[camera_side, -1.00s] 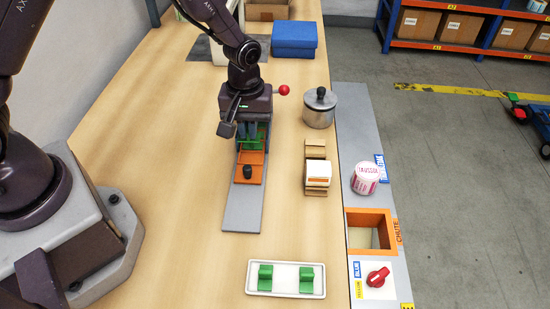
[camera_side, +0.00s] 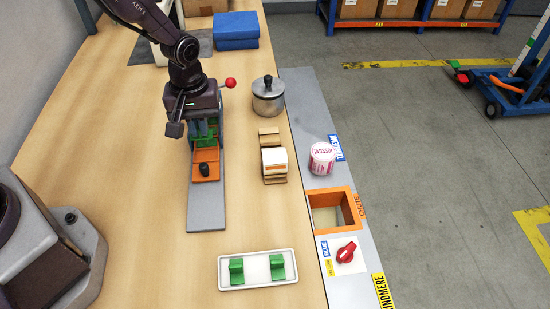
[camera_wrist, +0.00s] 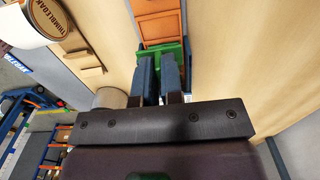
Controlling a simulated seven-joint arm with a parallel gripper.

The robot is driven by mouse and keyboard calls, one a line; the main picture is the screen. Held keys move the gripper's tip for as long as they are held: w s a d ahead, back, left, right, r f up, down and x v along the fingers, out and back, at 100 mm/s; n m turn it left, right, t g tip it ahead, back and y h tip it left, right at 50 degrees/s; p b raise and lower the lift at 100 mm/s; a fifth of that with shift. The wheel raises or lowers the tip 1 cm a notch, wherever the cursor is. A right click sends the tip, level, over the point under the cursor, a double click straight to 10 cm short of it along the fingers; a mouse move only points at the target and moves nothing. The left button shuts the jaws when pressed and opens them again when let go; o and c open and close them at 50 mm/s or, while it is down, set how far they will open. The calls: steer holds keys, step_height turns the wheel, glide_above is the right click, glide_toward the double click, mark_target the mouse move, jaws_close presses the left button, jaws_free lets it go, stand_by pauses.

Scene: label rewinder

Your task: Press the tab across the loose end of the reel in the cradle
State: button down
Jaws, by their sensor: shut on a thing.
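A white and tan reel (camera_side: 274,160) sits in a brown wooden cradle (camera_side: 270,139) right of the rail; it also shows at the top left of the wrist view (camera_wrist: 32,25). Its loose end cannot be made out. Two green tab-like blocks (camera_side: 237,271) stand on a white tray (camera_side: 258,283) at the front. My gripper (camera_side: 206,131) is over the far part of the grey rail, left of the reel. Its blue fingers (camera_wrist: 159,65) are shut on a green piece (camera_wrist: 165,47) beside an orange slide (camera_side: 206,158). The green piece is partly hidden by the fingers.
A black knob (camera_side: 204,170) stands on the orange slide, on the grey rail (camera_side: 206,208). A lidded metal pot (camera_side: 268,97) stands behind the cradle. To the right are a pink-and-white tub (camera_side: 322,158), an orange-framed chute (camera_side: 348,205) and a red switch (camera_side: 346,252).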

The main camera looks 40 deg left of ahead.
mark_target(274, 153)
steer(key=shift+s+d+f, duration=0.1)
steer(key=shift+d, duration=0.25)
steer(key=w+d+r+m, duration=0.1)
steer(key=w+d+m, duration=0.1)
steer(key=d+m, duration=0.2)
steer(key=w+d+r+m, duration=0.2)
steer(key=d+m, duration=0.2)
steer(key=m, duration=0.1)
steer(key=w+d+r+m, duration=0.1)
steer(key=w+d+m, duration=0.2)
steer(key=d+m, duration=0.2)
steer(key=shift+r+m, duration=0.3)
steer(key=shift+r, duration=0.05)
steer(key=m, duration=0.3)
steer(key=shift+r, duration=0.25)
steer(key=shift+f, duration=3.15)
steer(key=shift+f, duration=0.25)
